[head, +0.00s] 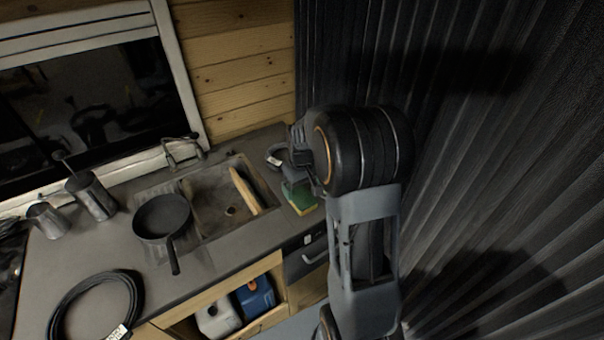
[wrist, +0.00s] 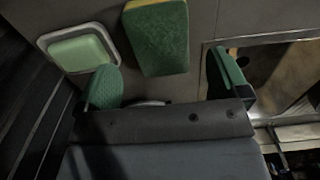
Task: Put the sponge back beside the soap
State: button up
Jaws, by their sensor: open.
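The green sponge with a yellow edge (wrist: 158,38) lies on the grey counter, and it also shows in the head view (head: 301,200) at the counter's right end. The sponge shows ahead of the gap between the fingers. In the head view my arm hides most of the gripper. I cannot make out the soap there.
A sink (head: 214,203) with a wooden board (head: 245,190) leaning in it lies left of the sponge in the head view. A dark pan (head: 161,217), metal mugs (head: 91,195) and a coiled cable (head: 95,305) are further left. A dark corrugated wall (head: 480,100) stands right.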

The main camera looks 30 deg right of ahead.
aim_at(302, 197)
notch_tip(302, 197, up, 6)
jog(key=s+a+r+t, duration=0.2)
jog(key=s+a+r, duration=0.1)
jog(key=s, duration=0.5)
jog(key=s+a+r+m+t, duration=0.1)
jog(key=s+a+r+t, duration=0.1)
jog(key=s+a, duration=0.4)
jog(key=shift+s+a+r, duration=0.2)
jog(key=shift+s+r, duration=0.2)
jog(key=shift+s, duration=0.55)
